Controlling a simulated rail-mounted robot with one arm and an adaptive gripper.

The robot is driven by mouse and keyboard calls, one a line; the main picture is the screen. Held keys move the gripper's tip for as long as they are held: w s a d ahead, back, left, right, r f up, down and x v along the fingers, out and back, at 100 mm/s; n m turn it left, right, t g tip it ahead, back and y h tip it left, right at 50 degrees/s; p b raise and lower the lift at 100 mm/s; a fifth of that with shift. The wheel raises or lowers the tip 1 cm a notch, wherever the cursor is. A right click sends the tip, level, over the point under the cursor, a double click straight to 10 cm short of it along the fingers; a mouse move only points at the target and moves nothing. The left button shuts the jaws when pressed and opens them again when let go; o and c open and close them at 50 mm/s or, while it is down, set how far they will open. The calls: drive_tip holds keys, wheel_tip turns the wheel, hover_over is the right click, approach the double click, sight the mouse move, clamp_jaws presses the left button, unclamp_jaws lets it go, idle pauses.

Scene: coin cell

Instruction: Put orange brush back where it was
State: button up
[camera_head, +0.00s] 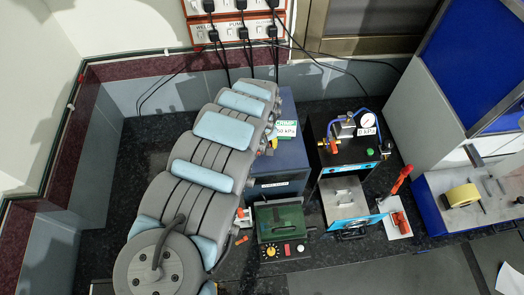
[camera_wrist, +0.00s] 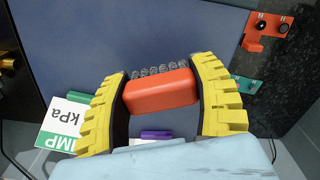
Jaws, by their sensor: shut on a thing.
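The orange brush (camera_wrist: 160,92), a block with a row of grey bristle tufts along its far edge, sits between the two yellow ribbed fingers of my gripper (camera_wrist: 161,82) in the wrist view. The fingers are shut on its two ends. Behind the brush is the plain face of a dark blue box (camera_wrist: 75,30). In the head view my arm hides most of my gripper (camera_head: 270,147), which is beside the blue box (camera_head: 289,108); a small orange bit of the brush (camera_head: 274,143) shows there.
A red holder (camera_wrist: 262,40) and a teal holder (camera_wrist: 246,84) are at the right in the wrist view. A purple piece (camera_wrist: 157,135) shows below the brush. A white-green kPa card (camera_wrist: 62,122) is left. A black gauge unit (camera_head: 345,150) and green machine (camera_head: 281,223) stand close by.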

drive_tip(key=shift+f, duration=0.9)
drive_tip(key=shift+f, duration=0.15)
drive_tip(key=o, duration=1.2)
